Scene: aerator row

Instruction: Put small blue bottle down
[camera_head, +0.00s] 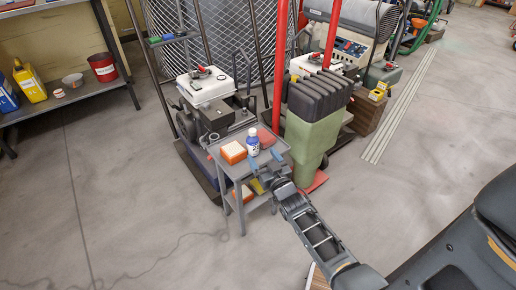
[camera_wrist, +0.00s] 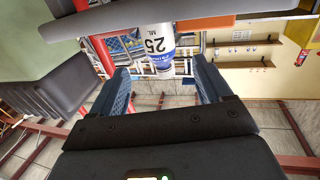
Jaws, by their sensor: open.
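The small blue bottle (camera_head: 253,142), white with a blue label band and a blue lower part, stands upright on the top of the small grey cart (camera_head: 226,171). In the wrist view, which is turned upside down, the bottle (camera_wrist: 158,45) shows a large "25 ML" on its label. My gripper (camera_head: 266,161) is open at the cart's near edge. In the wrist view its two blue fingers (camera_wrist: 160,78) are spread wide on either side of the bottle's line, with the bottle beyond their tips. Nothing shows between the fingers.
An orange-and-white box (camera_head: 233,152) sits left of the bottle, and a red item (camera_head: 266,136) lies behind to its right. A green bin with black panels (camera_head: 309,145) stands close on the cart's right.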

